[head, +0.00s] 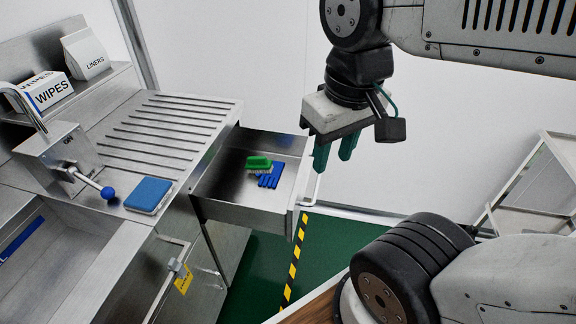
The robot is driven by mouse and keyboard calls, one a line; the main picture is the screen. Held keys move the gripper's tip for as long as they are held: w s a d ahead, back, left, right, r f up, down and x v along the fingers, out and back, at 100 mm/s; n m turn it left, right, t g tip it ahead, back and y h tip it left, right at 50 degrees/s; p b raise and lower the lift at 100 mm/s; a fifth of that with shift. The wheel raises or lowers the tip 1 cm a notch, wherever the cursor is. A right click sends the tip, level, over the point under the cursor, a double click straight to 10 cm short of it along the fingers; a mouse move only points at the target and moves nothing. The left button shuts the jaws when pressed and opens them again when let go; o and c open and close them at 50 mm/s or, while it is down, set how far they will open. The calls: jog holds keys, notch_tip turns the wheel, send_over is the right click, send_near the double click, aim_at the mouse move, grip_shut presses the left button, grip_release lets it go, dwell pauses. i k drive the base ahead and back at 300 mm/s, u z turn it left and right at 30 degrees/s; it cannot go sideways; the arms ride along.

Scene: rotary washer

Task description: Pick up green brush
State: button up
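The green brush (258,161) lies in the open drawer (220,190), with its green back up and pale bristles just showing below. It is beside or partly on a blue item (269,178) that looks like a folded glove or cloth; I cannot tell which. My gripper (334,160) hangs in the air to the right of the drawer, with its green fingers pointing down. The fingers are apart with nothing between them. The brush is clear of the gripper and fully visible from above.
The drawer's front panel and handle (313,190) stand between brush and gripper. A ribbed steel drainboard (165,125) is left of the drawer, with a blue sponge (148,194) and a blue-knobbed lever (107,192) nearby. A shelf rack (530,200) stands at right.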

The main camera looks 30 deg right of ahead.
aim_at(260, 164)
jog(key=z, duration=0.85)
jog(key=k, duration=1.15)
jog(key=z, duration=0.95)
jog(key=i, duration=0.85)
jog(key=u, duration=0.45)
jog(key=i, duration=0.9)
jog(key=u, duration=1.5)
jog(key=i, duration=0.6)
jog(key=u, duration=0.6)
